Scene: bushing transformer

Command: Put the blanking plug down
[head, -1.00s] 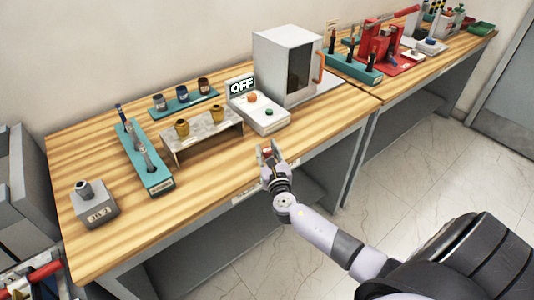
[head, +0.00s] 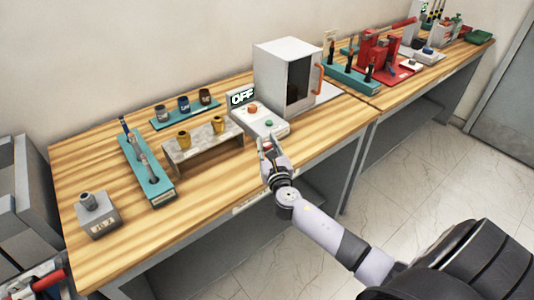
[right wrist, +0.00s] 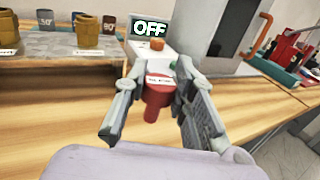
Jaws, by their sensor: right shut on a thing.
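The blanking plug appears to be the red cylinder with a white label (right wrist: 155,98), held in my right gripper (right wrist: 157,82). The gripper is shut on it, with a finger on each side. In the head view my right gripper (head: 267,145) is over the front part of the wooden bench, just in front of the control box with the OFF display (head: 262,122). The plug is mostly hidden by the fingers there. I cannot tell whether the plug touches the bench. My left gripper is not in view.
The grey oven-like cabinet (head: 287,75) stands behind the control box. A small stand with two yellow bushings (head: 200,150) is to the left. Teal racks (head: 146,170) and a grey block (head: 98,215) are further left. Bare wood (head: 225,190) lies left of my gripper.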

